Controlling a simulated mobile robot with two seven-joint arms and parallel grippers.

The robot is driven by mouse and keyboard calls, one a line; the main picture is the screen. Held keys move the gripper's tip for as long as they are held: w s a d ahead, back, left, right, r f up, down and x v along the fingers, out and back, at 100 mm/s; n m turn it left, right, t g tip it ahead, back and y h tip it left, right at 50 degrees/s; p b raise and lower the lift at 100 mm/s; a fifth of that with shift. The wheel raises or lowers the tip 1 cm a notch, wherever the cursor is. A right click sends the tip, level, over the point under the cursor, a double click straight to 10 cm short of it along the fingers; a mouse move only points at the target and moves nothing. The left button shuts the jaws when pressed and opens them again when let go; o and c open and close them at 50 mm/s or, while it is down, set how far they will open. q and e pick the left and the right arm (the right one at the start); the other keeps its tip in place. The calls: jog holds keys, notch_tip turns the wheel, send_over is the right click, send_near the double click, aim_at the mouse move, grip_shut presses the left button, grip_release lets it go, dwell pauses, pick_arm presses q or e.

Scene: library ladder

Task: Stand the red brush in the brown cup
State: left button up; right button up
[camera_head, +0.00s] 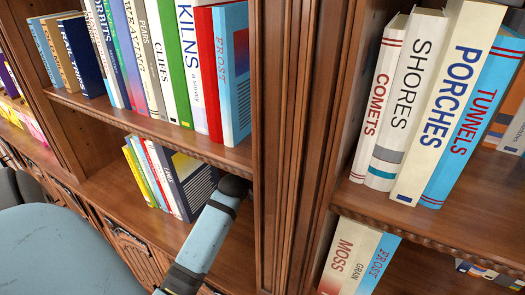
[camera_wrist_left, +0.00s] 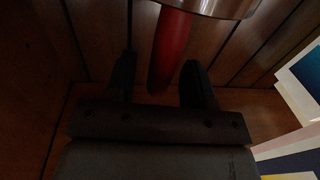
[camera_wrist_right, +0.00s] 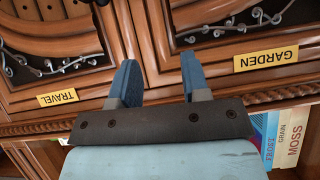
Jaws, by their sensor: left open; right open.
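My left gripper (camera_wrist_left: 158,88) is open in the left wrist view. A red handle (camera_wrist_left: 171,45), which looks like the red brush's, reaches down between its dark fingers, nearer the right one, and is not clamped. Above it is a wide shiny brownish band (camera_wrist_left: 215,7), cut off by the top edge; I cannot tell whether it is part of the brush or the brown cup's rim. My right gripper (camera_wrist_right: 158,82) is open and empty in front of carved wood panels. Brush and cup do not show clearly in the head view.
Tall bookcases fill the head view, with rows of books (camera_head: 170,65), a small lower group (camera_head: 165,175) and larger books at right (camera_head: 415,105). Wood panels stand close behind my left gripper, with books (camera_wrist_left: 300,85) at its right. Labelled panels (camera_wrist_right: 265,60) face my right gripper.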

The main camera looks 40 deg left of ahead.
pick_arm(q)
jog(key=v, duration=1)
